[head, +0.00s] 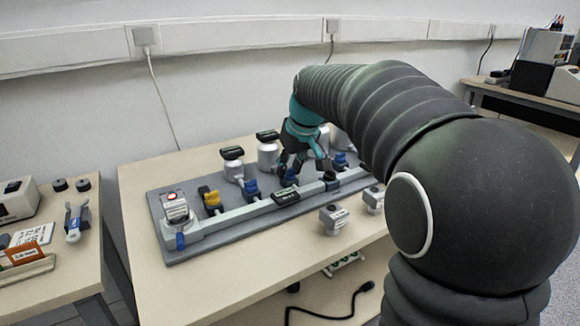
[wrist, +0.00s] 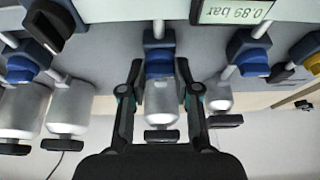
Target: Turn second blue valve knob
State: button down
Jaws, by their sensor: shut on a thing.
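Blue valve knobs stand in a row along a pipe on the grey panel (head: 190,240). My gripper (head: 305,163) reaches down over the row and is shut on the second blue valve knob (head: 289,178) from the left. In the wrist view, my gripper (wrist: 158,88) has one finger on each side of this blue knob (wrist: 159,62). The knob's exact turn angle cannot be told. One blue knob (head: 251,188) stands to its left and another (head: 341,160) to its right in the head view.
A yellow knob (head: 211,200) and a gauge box (head: 175,207) are at the left of the panel. Silver canisters (head: 233,168) stand behind the knobs. A display (wrist: 232,10) reads 0.89 bar. Two small grey boxes (head: 334,217) sit at the table's front.

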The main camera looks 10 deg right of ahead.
jog(key=c, duration=0.8)
grip_release()
jog(key=shift+c, duration=0.2)
jog(key=v, duration=1.2)
jog(key=s+f+m, duration=0.2)
jog(key=s+f, duration=0.7)
jog(key=s, duration=0.4)
jog(key=s+a+f+m+t+h, duration=0.1)
jog(key=s+f, duration=0.9)
jog(key=s, duration=0.3)
jog(key=shift+a+m, duration=0.2)
jog(key=shift+m, duration=0.2)
